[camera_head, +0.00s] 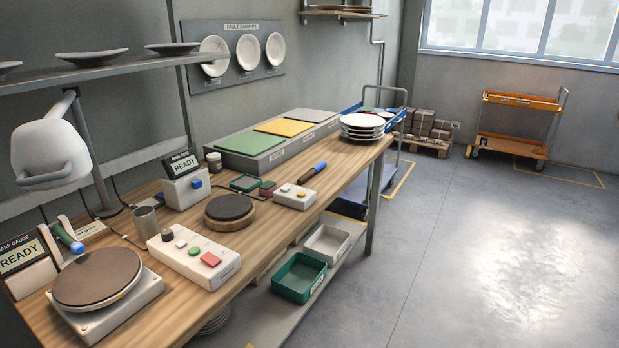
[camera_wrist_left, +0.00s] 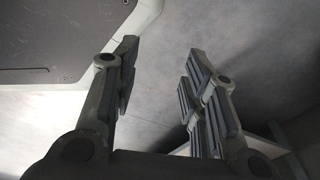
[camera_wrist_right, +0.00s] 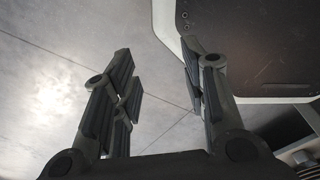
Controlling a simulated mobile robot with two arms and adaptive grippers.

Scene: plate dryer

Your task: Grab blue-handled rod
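A rod with a dark blue end and a brown end (camera_head: 312,172) lies on the wooden workbench (camera_head: 345,175), behind a small white button box. A second rod, green with a bright blue end (camera_head: 68,238), rests tilted in a white holder at the bench's left end. I cannot tell for sure which is the blue-handled rod. My left gripper (camera_wrist_left: 160,70) is open and empty in the left wrist view, over grey floor. My right gripper (camera_wrist_right: 158,75) is open and empty in the right wrist view, also over floor. Neither gripper shows in the head view.
The bench holds a round-plate scale (camera_head: 97,277), a white control box (camera_head: 194,257), a dark round disc (camera_head: 229,207) and stacked white plates (camera_head: 362,123). A lamp (camera_head: 50,150) overhangs the left end. Green (camera_head: 299,278) and white bins sit below. Floor at right is clear.

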